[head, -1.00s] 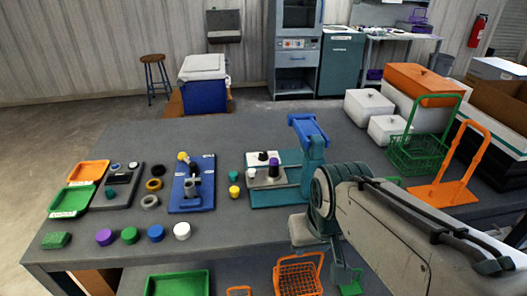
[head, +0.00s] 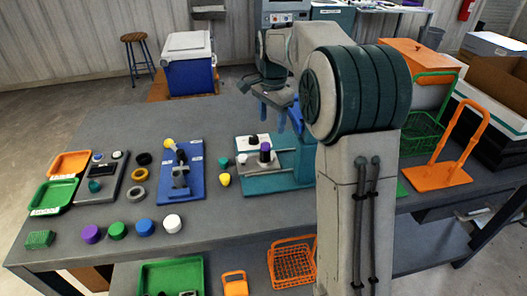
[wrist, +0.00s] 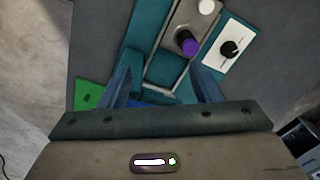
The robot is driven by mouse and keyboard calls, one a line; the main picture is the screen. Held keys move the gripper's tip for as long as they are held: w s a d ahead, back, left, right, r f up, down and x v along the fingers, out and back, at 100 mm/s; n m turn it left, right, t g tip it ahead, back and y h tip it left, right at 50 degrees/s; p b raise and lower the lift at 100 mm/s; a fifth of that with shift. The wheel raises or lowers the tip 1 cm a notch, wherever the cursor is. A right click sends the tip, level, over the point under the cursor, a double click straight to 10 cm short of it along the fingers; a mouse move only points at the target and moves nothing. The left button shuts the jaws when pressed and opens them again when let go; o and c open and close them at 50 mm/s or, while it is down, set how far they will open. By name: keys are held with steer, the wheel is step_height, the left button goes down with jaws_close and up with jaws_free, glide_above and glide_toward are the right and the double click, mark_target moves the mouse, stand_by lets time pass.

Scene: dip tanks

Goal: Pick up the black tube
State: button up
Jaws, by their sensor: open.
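No plain black tube stands out. A small upright piece in black and purple (head: 265,153) stands on the grey block of the teal fixture (head: 270,186); I cannot tell for sure that it is the tube. In the wrist view the piece (wrist: 188,45) is at the top centre, beyond the fingertips. My gripper (head: 272,113) has blue fingers and hangs above and behind the fixture. In the wrist view my gripper (wrist: 162,88) is open, with nothing between the fingers. My arm hides part of the fixture's right side.
A white box with a black knob (head: 253,140) is beside the piece. A blue fixture (head: 182,180) stands to the left. Several coloured caps line the table's front edge, including a white cap (head: 172,223). An orange stand (head: 438,176) is at right. The back left table is clear.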

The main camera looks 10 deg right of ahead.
mark_target(266, 145)
steer(key=w+f+m, duration=0.1)
steer(key=w+f, duration=0.1)
steer(key=f, duration=0.2)
steer(key=w+f+m, duration=0.1)
steer(key=w+f, duration=0.1)
steer(key=f, duration=0.2)
steer(key=w+f+m, duration=0.1)
steer(key=w+f, duration=0.2)
steer(key=f, duration=0.1)
steer(key=shift+d+m+g, duration=0.2)
steer(key=shift+m+g, duration=0.1)
steer(key=shift+w+a+f+p, duration=0.15)
steer(key=shift+f+p, duration=0.35)
steer(key=shift+f, duration=0.95)
steer(key=shift+w+a+f+p, duration=0.15)
steer(key=shift+f+p, duration=0.3)
steer(key=shift+f, duration=0.95)
steer(key=shift+s, duration=0.1)
steer(key=c, duration=1.2)
